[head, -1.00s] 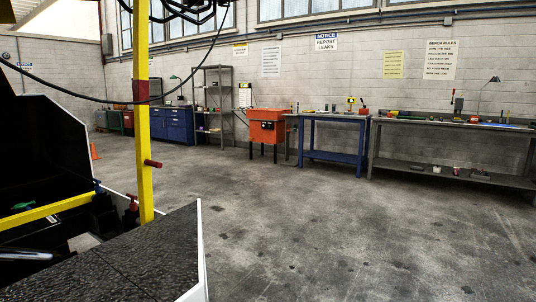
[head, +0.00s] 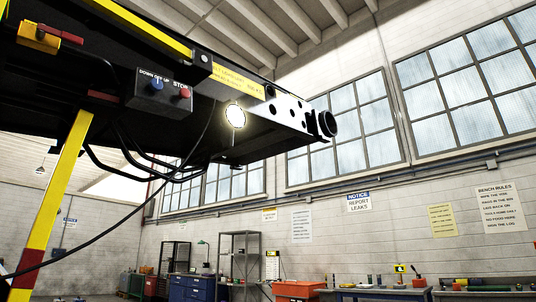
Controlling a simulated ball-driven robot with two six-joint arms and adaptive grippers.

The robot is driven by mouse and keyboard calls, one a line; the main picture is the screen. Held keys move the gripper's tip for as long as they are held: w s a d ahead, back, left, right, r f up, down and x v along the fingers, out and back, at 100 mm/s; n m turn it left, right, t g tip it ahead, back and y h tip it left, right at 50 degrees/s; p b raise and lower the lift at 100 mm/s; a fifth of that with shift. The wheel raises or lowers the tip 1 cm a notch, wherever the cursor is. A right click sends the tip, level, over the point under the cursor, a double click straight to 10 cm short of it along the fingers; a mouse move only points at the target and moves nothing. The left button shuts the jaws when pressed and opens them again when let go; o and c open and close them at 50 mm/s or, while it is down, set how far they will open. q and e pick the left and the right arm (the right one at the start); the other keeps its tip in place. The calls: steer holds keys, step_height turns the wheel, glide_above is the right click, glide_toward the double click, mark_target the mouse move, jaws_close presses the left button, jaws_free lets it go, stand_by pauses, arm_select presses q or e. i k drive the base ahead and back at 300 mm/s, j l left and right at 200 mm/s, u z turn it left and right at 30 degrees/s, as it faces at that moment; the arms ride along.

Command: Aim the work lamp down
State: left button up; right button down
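The work lamp (head: 235,116) is a small round light, lit bright white, under the dark boom (head: 275,128) of the belt loader. Its bright face is turned towards me, not straight down. A thin dark piece hangs just below it. A dark control box (head: 163,92) with a blue knob and a red knob is mounted on the boom to the left of the lamp, with lettering that seems to read DOWN, OFF, UP and STOW. Neither of my grippers shows in the head view.
A yellow post (head: 58,195) with a red band stands at the left. Black cables (head: 125,160) loop below the boom. A red-handled yellow fitting (head: 45,37) is at the upper left. Blue cabinets (head: 192,288), grey shelves (head: 238,258) and benches line the far wall.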

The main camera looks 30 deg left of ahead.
mark_target(232, 118)
steer(key=i+u, duration=0.25)
steer(key=i, duration=0.2)
steer(key=i+l+u, duration=0.25)
steer(key=i, duration=0.2)
steer(key=i+l+u, duration=0.25)
steer(key=i, duration=0.2)
